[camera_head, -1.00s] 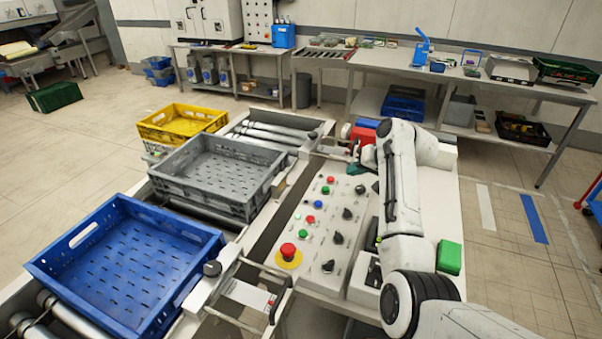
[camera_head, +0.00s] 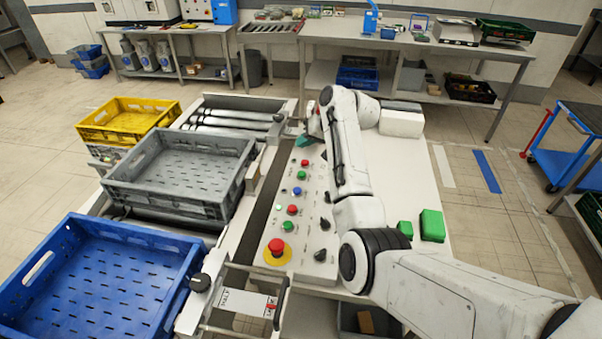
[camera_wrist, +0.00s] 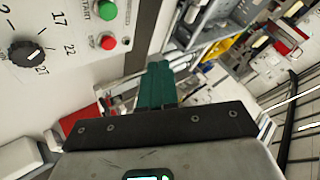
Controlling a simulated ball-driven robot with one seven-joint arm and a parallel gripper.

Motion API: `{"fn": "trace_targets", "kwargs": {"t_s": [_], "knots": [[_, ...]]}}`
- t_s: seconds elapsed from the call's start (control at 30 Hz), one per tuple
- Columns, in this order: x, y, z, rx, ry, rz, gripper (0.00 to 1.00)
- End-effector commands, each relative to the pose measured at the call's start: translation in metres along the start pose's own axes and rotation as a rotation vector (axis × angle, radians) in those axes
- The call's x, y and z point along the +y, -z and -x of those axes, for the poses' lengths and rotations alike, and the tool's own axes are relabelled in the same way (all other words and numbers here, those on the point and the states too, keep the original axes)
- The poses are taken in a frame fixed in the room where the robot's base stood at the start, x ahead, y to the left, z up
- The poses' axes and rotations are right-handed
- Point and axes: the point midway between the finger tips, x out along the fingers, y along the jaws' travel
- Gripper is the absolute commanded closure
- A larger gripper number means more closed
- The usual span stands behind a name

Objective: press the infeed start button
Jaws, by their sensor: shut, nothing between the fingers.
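The control panel (camera_head: 306,215) lies beside the conveyor, with several buttons and black knobs. Its green buttons are a far one (camera_head: 302,175) and a near one (camera_head: 287,225); the labels are too small to tell which is infeed start. My gripper (camera_head: 304,142) is beyond the panel's far end, past the far red button (camera_head: 304,162). In the wrist view, my shut teal fingers (camera_wrist: 155,75) hold nothing. There, a green button (camera_wrist: 107,10) and a red button (camera_wrist: 107,42) lie up and left of the fingertips, apart from them.
A red emergency stop (camera_head: 275,247) on a yellow base is at the panel's near end. Blue (camera_head: 190,250), grey (camera_head: 215,209) and yellow (camera_head: 105,134) crates stand left of the panel. A numbered dial (camera_wrist: 26,53) shows in the wrist view. Green blocks (camera_head: 432,225) lie to the right.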

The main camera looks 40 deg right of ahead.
Motion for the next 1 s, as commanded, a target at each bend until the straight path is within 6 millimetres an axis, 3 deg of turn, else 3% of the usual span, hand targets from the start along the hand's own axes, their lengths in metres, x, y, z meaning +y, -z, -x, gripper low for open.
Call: {"fn": "trace_targets", "kwargs": {"t_s": [0.6, 1.0], "knots": [[0.038, -0.038, -0.052, -0.001, 0.000, -0.001, 1.00], [0.042, -0.042, -0.057, -0.001, 0.000, 0.000, 1.00]]}}
